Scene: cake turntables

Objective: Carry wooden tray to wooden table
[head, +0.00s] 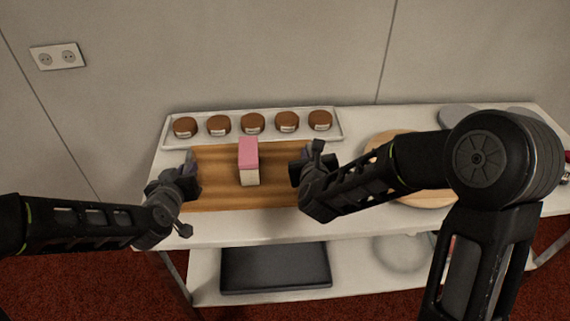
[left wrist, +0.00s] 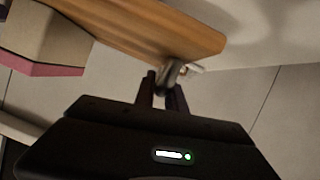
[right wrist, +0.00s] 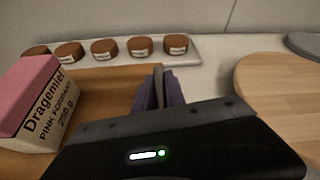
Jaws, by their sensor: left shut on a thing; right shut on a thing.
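The wooden tray (head: 215,197) is at the left part of a white table, seen in the head view. A pink and cream box (head: 249,160) stands on it; the right wrist view shows its fondant label (right wrist: 50,110). My left gripper (head: 190,178) is shut on the tray's left end, at a small metal handle (left wrist: 172,72) in the left wrist view. Whether the tray touches the table below I cannot tell. No separate wooden table shows.
A white tray (head: 338,131) with several brown labelled cakes lies just behind the wooden tray. A round wooden board (right wrist: 290,95) is to the right, partly behind my right arm. A lower shelf holds a dark flat box (head: 275,268). A wall is behind the white table (head: 225,228).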

